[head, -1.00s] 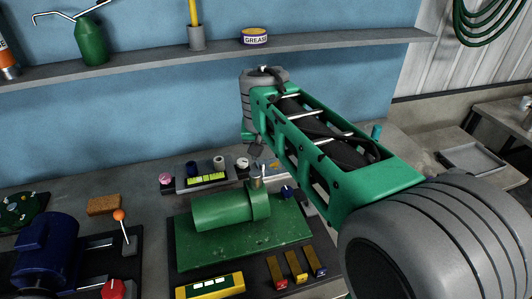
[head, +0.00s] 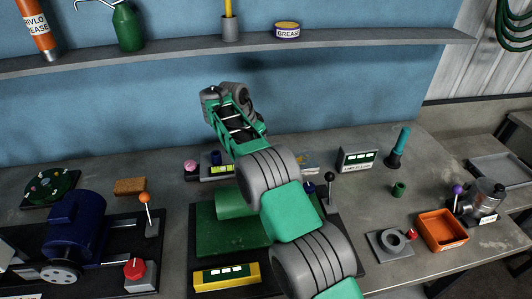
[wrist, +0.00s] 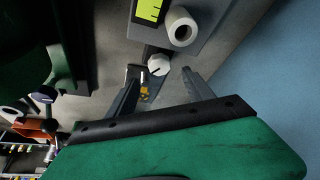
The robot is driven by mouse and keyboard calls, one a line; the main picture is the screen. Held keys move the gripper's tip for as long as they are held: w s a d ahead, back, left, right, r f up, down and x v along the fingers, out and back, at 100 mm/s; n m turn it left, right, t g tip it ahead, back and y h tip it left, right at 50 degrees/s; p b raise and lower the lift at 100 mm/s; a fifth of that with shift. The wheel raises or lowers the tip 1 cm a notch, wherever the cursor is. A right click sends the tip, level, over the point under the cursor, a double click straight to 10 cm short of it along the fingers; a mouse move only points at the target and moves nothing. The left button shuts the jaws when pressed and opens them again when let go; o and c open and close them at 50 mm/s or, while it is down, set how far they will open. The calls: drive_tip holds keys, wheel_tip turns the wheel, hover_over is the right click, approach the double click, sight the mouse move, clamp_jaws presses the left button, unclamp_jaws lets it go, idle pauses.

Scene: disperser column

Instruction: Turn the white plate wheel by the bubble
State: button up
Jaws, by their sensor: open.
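The bubble is a yellow-green level strip on a grey block, partly behind my arm in the head view (head: 222,169) and at the top of the wrist view (wrist: 150,10). A white faceted wheel (wrist: 158,64) with a dark line across it sits at the block's end. A white round knob (wrist: 180,27) with a grey face stands on the block beside the bubble. My gripper (wrist: 160,71) is open, one finger on each side of the faceted wheel in the picture. Contact cannot be told. My arm hides both white parts in the head view.
A green cylinder (head: 235,203) on a green plate (head: 228,238) lies in front. A black-knobbed lever (head: 331,187) stands right of my arm. The blue wall is close behind.

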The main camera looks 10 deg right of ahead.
drive_tip(key=x, duration=0.6)
drive_tip(key=shift+d+f, duration=0.1)
drive_tip(key=shift+f, duration=0.1)
drive_tip(key=shift+c, duration=0.4)
clamp_jaws()
drive_tip(key=shift+f+n+b, duration=0.3)
drive_tip(key=shift+b, duration=0.95)
drive_tip(key=n+b, duration=0.1)
drive_tip(key=b, duration=0.2)
drive_tip(key=shift+t+y, duration=0.3)
drive_tip(key=shift+r+n+b, duration=0.3)
drive_tip(key=shift+r+n, duration=0.05)
drive_tip(key=shift+n, duration=0.45)
drive_tip(key=shift+o, duration=0.4)
unclamp_jaws()
